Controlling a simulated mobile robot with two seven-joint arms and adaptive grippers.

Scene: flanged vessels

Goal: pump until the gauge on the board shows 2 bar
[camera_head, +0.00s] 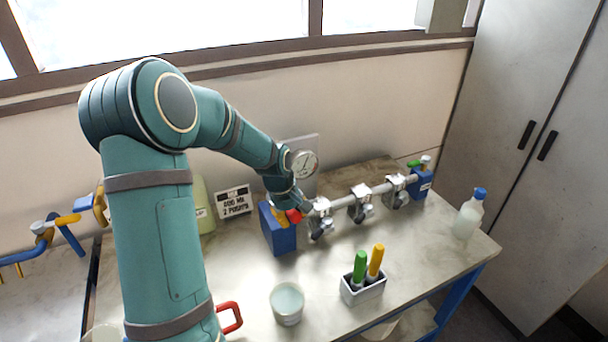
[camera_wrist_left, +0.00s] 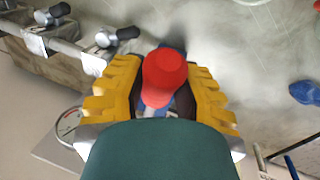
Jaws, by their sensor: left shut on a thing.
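My left gripper (camera_head: 287,215) is shut on a red knob (camera_head: 295,216) at the blue block (camera_head: 279,238), at the left end of the pipe. In the left wrist view the yellow fingers (camera_wrist_left: 163,95) stand on both sides of the red knob (camera_wrist_left: 165,77). The round white gauge (camera_head: 303,164) is on the grey board (camera_head: 309,145) behind my wrist. The gauge also shows partly in the wrist view (camera_wrist_left: 68,124). Its needle is too small to read. My right gripper is not in view.
A clamped pipe (camera_head: 377,190) runs right to a second blue block (camera_head: 420,183). A printed sign (camera_head: 234,202) stands left. In front are a cup (camera_head: 287,304) and a holder (camera_head: 362,291) with green and yellow handles. A blue-capped bottle (camera_head: 467,218) stands right.

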